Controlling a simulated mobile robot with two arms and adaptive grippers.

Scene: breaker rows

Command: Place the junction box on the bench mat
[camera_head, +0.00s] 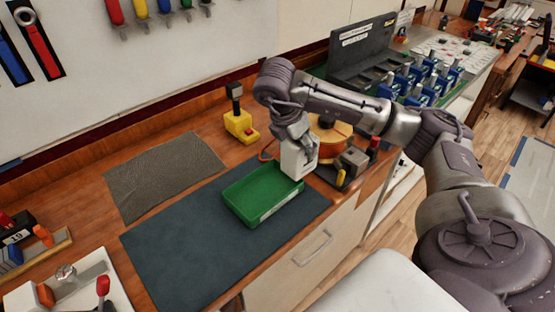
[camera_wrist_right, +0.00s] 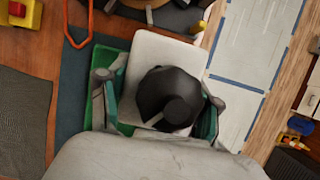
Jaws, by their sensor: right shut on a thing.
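My right gripper (camera_head: 296,140) is shut on a white box with a dark round part, which I take to be the junction box (camera_head: 299,160). In the wrist view the gripper's fingers (camera_wrist_right: 158,100) stand on either side of the box (camera_wrist_right: 150,55). The box is at the right end of a green tray (camera_head: 250,203); I cannot tell whether it touches the tray. The tray lies on the dark blue bench mat (camera_head: 165,262), near its right side. My left gripper is not in view.
A grey textured mat (camera_head: 160,175) lies behind the bench mat. A yellow-and-black tool (camera_head: 239,124) stands at the back, and an orange spool (camera_head: 330,140) is right of the box. A white device (camera_head: 75,290) is at front left. The bench mat's left part is clear.

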